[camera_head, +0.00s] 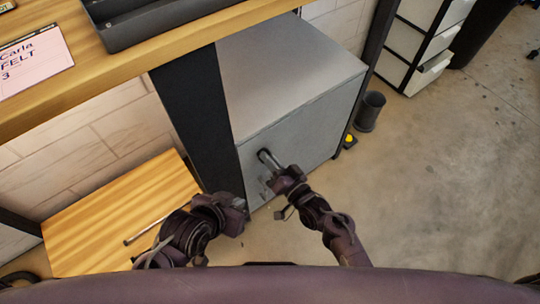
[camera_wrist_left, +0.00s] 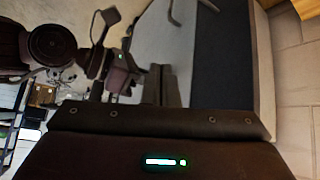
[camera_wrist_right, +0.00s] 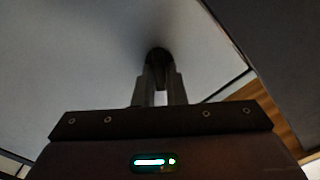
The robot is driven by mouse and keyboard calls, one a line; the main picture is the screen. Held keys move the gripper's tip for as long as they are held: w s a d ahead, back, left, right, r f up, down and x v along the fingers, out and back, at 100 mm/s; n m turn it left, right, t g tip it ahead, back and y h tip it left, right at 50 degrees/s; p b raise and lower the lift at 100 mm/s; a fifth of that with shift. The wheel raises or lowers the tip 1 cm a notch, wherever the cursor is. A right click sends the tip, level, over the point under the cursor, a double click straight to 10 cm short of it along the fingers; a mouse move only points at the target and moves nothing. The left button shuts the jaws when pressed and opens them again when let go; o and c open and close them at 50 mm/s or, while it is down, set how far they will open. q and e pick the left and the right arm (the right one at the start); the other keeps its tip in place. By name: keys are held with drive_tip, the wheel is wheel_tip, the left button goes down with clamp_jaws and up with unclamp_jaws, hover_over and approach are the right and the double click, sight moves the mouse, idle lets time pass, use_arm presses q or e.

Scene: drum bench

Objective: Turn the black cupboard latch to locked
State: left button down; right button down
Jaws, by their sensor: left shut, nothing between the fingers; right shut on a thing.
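The grey cupboard (camera_head: 290,95) stands under the bench, its front facing me. The black latch (camera_head: 262,154) is on the upper part of its front, mostly covered by my right gripper. My right gripper (camera_head: 270,160) is shut on the latch. In the right wrist view the dark latch (camera_wrist_right: 158,54) shows between and beyond the fingertips, against the grey front. Its exact turn angle cannot be told. My left gripper (camera_head: 243,207) is shut and empty, low by the cupboard's left front edge. Its closed fingers (camera_wrist_left: 160,85) also show in the left wrist view.
The wooden bench top (camera_head: 110,60) with a dark tray (camera_head: 155,22) is above left. A low wooden board (camera_head: 105,215) lies left of the cupboard. A dark bin (camera_head: 370,112) and white drawers (camera_head: 425,45) stand to the right.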

use_arm(q)
drive_tip(key=s+a+n+g+y+p, duration=0.1)
drive_tip(key=s+a+g+y+p, duration=0.2)
drive_tip(key=s+a+g+p, duration=0.1)
drive_tip(key=a+p, duration=0.1)
drive_tip(key=a, duration=0.1)
drive_tip(key=shift+s+a+f+g, duration=0.3)
drive_tip(key=shift+a, duration=0.05)
use_arm(e)
drive_tip(key=m, duration=0.9)
drive_tip(key=shift+f, duration=0.15)
use_arm(q)
drive_tip(key=shift+s+a, duration=0.1)
use_arm(e)
drive_tip(key=shift+m, duration=0.4)
drive_tip(key=c, duration=1.5)
unclamp_jaws()
